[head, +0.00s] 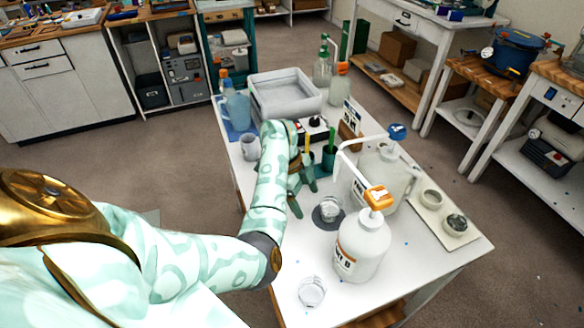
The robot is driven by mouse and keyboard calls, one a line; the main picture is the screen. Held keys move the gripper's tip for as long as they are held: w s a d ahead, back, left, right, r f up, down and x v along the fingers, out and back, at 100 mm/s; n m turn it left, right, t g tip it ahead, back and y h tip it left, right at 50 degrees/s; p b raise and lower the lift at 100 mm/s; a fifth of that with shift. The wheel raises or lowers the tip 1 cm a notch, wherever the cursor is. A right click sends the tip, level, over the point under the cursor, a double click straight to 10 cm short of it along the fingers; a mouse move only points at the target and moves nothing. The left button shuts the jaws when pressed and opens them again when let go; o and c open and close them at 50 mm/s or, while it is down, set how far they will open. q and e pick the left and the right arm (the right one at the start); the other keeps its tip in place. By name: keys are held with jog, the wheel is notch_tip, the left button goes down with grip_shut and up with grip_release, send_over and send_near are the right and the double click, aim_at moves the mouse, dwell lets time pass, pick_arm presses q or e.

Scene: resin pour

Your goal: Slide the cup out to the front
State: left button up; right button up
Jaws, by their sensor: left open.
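A clear cup (330,207) stands on a dark round pad (318,220) near the middle of the white table, beside the white pump bottle. Another clear cup (312,291) stands alone near the table's front edge. A grey mug (250,147) stands near the left edge, behind my forearm. My left gripper (304,196) is open, with its dark green fingers a little behind and to the left of the cup on the pad. I see nothing between the fingers. My arm hides part of the gripper. My right gripper is not in view.
A white pump bottle with orange top (362,245) and a jug with blue-topped pump (384,175) stand right of the cup. Green holders (329,158) stand behind the gripper. A grey tub (284,95) is farther back. Table between both clear cups is free.

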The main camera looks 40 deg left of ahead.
pick_arm(q)
jog(key=d, duration=0.2)
jog(key=w+d, duration=0.1)
jog(key=d, duration=0.2)
jog(key=d+f+b, duration=0.1)
jog(key=d, duration=0.1)
jog(key=shift+w+d, duration=0.15)
jog(key=shift+w, duration=0.1)
jog(key=shift+f, duration=0.1)
jog(key=c, duration=1.1)
